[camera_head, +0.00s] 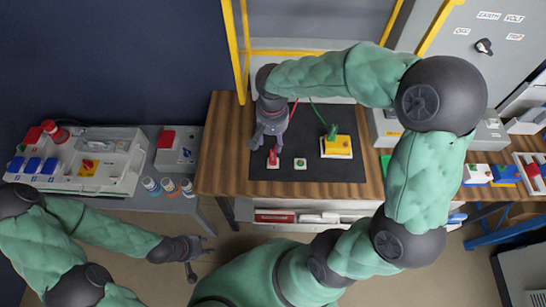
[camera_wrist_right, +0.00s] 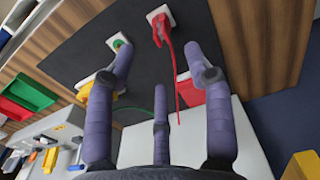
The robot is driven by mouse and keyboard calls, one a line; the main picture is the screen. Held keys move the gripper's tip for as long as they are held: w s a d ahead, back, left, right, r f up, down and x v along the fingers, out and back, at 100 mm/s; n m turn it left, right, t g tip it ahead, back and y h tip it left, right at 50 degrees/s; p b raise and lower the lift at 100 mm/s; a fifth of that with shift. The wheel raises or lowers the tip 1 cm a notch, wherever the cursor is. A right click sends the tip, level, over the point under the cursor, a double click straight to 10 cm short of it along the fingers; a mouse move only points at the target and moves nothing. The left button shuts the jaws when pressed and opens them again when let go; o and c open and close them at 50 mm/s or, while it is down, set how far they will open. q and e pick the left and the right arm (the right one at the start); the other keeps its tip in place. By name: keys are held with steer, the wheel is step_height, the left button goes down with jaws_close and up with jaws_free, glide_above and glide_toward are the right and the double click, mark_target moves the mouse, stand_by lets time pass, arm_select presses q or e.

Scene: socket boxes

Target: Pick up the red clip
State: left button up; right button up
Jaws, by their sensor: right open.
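The red clip (camera_head: 273,157) stands on a small white socket plate on the dark mat in the head view. In the right wrist view the red clip (camera_wrist_right: 161,28) is at the top middle, with a red cable trailing from it. My right gripper (camera_head: 268,144) is just behind the clip and partly over it in the head view. In the wrist view its fingers (camera_wrist_right: 160,60) are spread and empty, with the clip beyond the tips. My left gripper (camera_head: 205,248) is at the lower left, off the tables, with its fingers apart and empty.
A green-centred socket (camera_head: 300,163) is right of the clip. A yellow box (camera_head: 337,147) with a green clip (camera_head: 332,131) is further right. A red box (camera_wrist_right: 187,92) is partly behind a finger. A grey side table (camera_head: 160,203) carries several items.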

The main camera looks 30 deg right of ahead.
mark_target(272, 156)
steer(key=n, duration=0.2)
steer(key=f+n, duration=0.1)
steer(key=n, duration=0.2)
steer(key=shift+w+d+f, duration=0.1)
steer(key=shift+f, duration=0.1)
steer(key=n, duration=0.2)
steer(key=f+n, duration=0.1)
steer(key=n, duration=0.1)
steer(key=shift+p, duration=0.4)
steer(key=n, duration=0.2)
steer(key=f+n, duration=0.1)
steer(key=shift+w+d+n, duration=0.1)
steer(key=shift+n, duration=0.3)
steer(key=n, duration=0.2)
steer(key=f+n, duration=0.1)
steer(key=n, duration=0.1)
steer(key=shift+p, duration=0.3)
steer(key=shift+w+f+b, duration=0.15)
steer(key=shift+f+b, duration=0.55)
steer(key=shift+f, duration=1.2)
steer(key=shift+w+f+b, duration=0.1)
steer(key=shift+f+b, duration=0.6)
steer(key=shift+f, duration=1.2)
steer(key=shift+c, duration=0.3)
steer(key=c, duration=1)
